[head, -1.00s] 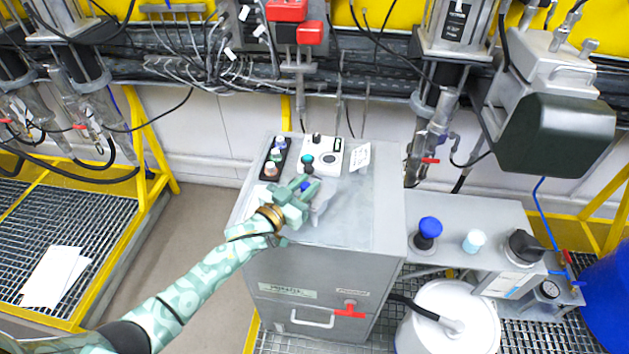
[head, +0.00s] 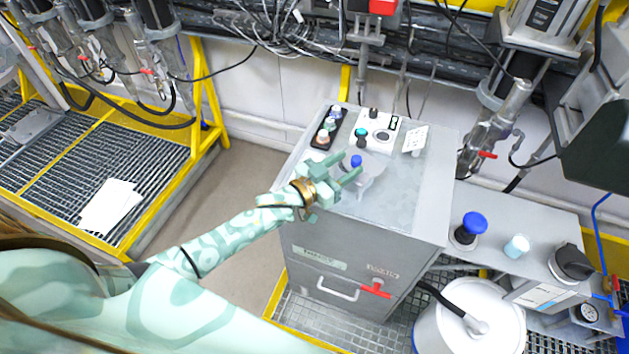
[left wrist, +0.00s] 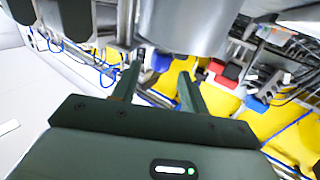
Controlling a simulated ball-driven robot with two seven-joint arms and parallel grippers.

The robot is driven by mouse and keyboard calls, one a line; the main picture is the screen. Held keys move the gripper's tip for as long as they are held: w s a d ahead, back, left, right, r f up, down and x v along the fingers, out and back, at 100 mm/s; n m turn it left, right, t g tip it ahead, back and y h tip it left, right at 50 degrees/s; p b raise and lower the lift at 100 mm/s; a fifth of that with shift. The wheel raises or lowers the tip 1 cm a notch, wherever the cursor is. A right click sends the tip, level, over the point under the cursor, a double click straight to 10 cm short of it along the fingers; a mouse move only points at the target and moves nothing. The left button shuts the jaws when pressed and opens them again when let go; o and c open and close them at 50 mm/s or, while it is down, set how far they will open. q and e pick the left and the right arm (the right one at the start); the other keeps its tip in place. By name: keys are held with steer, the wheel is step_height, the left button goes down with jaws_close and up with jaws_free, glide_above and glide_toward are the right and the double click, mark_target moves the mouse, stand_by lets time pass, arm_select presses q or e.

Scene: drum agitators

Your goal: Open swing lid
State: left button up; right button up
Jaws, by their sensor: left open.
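A small grey flap (head: 371,172) lies on top of the grey metal cabinet (head: 425,200), partly hidden behind my left gripper; I cannot tell for sure that it is the swing lid. A small blue knob (head: 356,160) shows at the fingertips. My left gripper (head: 350,168) is open, above the cabinet top beside the flap. In the left wrist view a blue thing (left wrist: 161,62) shows between the open fingers, and a grey rounded metal body (left wrist: 185,25) is near them. I cannot tell whether the fingers touch the flap. My right gripper is out of view.
Button panels (head: 378,132) and a small white card (head: 414,139) stand at the cabinet's back edge. A white handle (head: 337,289) and red latch (head: 376,288) are on its front. A white drum (head: 470,320) stands to the right. Pipes and cables run behind.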

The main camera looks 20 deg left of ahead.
arm_select(q)
steer(key=v, duration=1.2)
steer(key=shift+s+a, duration=0.2)
steer(key=shift+s, duration=0.05)
